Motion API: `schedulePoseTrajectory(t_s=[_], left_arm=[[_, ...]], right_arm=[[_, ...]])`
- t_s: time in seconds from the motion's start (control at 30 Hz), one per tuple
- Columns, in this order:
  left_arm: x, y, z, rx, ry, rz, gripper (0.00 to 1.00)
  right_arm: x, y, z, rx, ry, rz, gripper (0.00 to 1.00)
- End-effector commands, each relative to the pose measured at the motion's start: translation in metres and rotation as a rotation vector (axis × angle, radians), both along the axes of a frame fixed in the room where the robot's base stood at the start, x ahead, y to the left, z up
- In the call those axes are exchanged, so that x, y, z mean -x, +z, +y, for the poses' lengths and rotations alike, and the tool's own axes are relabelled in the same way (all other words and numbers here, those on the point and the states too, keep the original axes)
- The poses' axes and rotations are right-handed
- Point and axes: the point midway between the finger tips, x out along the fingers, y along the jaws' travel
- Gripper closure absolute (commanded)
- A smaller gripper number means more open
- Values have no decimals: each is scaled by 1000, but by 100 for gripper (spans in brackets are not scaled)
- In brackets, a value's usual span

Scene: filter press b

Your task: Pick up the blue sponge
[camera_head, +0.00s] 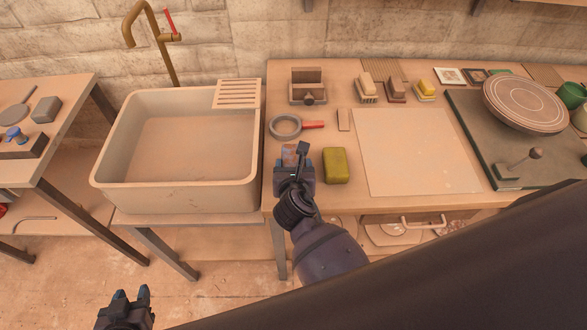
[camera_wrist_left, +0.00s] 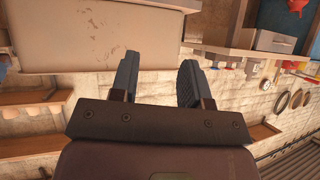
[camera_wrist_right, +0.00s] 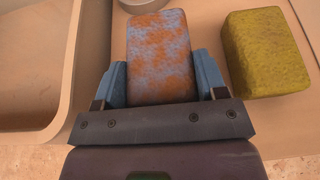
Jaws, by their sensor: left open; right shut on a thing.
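The blue sponge (camera_wrist_right: 160,58) is a block with a blue-grey face covered in rusty orange patches. In the right wrist view it sits between the fingers of my right gripper (camera_wrist_right: 163,80), which is shut on it. In the head view, the sponge (camera_head: 290,155) lies at the table's front left, partly hidden by my right gripper (camera_head: 295,170). I cannot tell whether it touches the tabletop. My left gripper (camera_head: 130,300) is open and empty at the bottom left of the head view, low in front of the sink; its fingers also show apart in the left wrist view (camera_wrist_left: 158,85).
A yellow-green sponge (camera_head: 335,166) stands close right of my right gripper; it also shows in the right wrist view (camera_wrist_right: 265,52). The sink (camera_head: 105,180) is to the left. A pale board (camera_head: 415,150) lies right.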

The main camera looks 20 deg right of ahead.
Motion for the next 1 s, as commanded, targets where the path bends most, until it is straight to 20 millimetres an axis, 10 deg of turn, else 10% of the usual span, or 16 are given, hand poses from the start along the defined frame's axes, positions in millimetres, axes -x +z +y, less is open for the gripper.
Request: schedulePoseTrajectory(t_s=[0.5,1.0], left_arm=[[13,5,2,-1,6,41,57],[12,7,2,0,6,33,57]], right_arm=[[-1,130,1,-2,3,-6,57],[0,177,1,-2,1,0,57]])
